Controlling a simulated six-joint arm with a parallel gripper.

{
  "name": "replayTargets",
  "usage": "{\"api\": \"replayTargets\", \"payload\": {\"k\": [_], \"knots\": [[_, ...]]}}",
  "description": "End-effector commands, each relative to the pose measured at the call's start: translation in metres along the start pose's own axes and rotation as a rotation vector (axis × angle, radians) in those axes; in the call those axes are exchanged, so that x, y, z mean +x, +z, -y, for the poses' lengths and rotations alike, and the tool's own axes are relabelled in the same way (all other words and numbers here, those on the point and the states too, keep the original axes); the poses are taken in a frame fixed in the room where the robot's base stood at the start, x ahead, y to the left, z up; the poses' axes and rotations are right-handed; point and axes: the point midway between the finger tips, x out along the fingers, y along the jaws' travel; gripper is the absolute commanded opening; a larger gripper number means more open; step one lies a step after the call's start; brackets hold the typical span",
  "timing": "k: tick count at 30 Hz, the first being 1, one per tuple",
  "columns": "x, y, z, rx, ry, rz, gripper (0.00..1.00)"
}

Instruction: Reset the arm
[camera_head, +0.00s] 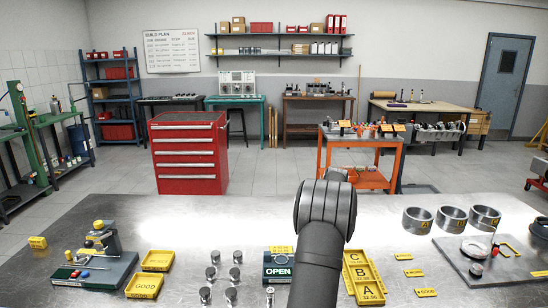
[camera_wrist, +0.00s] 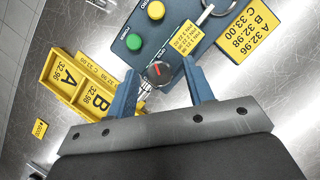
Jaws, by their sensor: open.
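My gripper (camera_wrist: 160,70) is open, with its two blue fingers spread apart in the wrist view. A round dark knob with a red mark (camera_wrist: 157,73) and some bright metal show between the fingers, on or by a dark control box (camera_wrist: 178,24). I cannot tell whether the fingers touch the box. The box carries a green button (camera_wrist: 134,41) and a yellow button (camera_wrist: 155,10). In the head view my arm (camera_head: 322,240) reaches over the bench, and its gripper is hidden. A box with an OPEN display (camera_head: 279,271) stands left of the arm.
A yellow tray marked A, B, C (camera_head: 362,275) lies close right of my arm. Several metal pins (camera_head: 212,273) stand to the left, by GOOD and REJECT trays (camera_head: 145,285). Several metal rings (camera_head: 451,219) and a grey fixture plate (camera_head: 485,262) are at right.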

Motion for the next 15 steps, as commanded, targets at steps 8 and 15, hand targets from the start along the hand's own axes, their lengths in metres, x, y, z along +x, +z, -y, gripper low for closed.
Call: {"api": "replayTargets", "payload": {"k": [8,15], "knots": [[-0.0001,-0.0002,-0.0001,-0.007,0.004,0.000,0.48],[-0.0056,-0.0006,-0.0012,0.037,-0.015,-0.001,0.48]]}}
